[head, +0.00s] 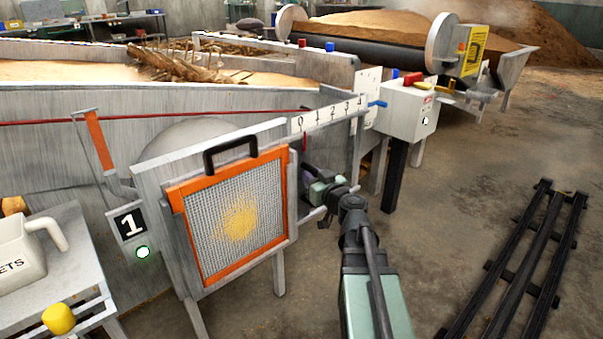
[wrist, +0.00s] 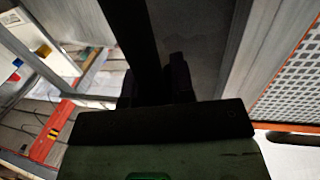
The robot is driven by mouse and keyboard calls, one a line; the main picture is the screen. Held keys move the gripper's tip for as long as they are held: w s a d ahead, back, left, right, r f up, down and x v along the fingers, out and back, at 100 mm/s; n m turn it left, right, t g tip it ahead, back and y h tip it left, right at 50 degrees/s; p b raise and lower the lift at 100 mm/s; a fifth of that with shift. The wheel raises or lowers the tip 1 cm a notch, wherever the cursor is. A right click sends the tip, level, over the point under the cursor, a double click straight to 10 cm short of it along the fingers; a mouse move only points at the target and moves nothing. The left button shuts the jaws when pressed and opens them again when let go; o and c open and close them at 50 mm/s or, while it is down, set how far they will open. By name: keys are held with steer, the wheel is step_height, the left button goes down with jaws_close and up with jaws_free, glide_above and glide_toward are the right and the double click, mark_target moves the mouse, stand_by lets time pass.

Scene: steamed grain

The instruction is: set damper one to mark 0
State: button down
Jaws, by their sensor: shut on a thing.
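The number 1 plate (head: 131,222) hangs on the left, with a lit round lamp (head: 143,252) under it. The white scale (head: 330,113) with marks 0 to 4 runs along the top right of the damper. A small red pointer (head: 304,142) stands below the scale near mark 0; its exact reading is too small to tell. My gripper (head: 310,182) is beside the damper's right edge, below the pointer. In the wrist view my gripper (wrist: 155,88) is shut on a dark bar (wrist: 135,35), apparently the damper's handle; the grip itself is mostly hidden in the head view.
An orange-framed mesh screen (head: 192,257) with a black handle stands just left of my gripper. A white control box (head: 405,112) on a black post is beyond it. Dark rails (head: 515,265) lie on the right. Bare floor (head: 440,200) lies between.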

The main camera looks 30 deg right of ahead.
steer(key=shift+s+a, duration=0.1)
steer(key=shift+a, duration=0.25)
steer(key=c, duration=1.1)
jaws_free()
steer(key=shift+r, duration=0.1)
steer(key=shift+o, duration=0.2)
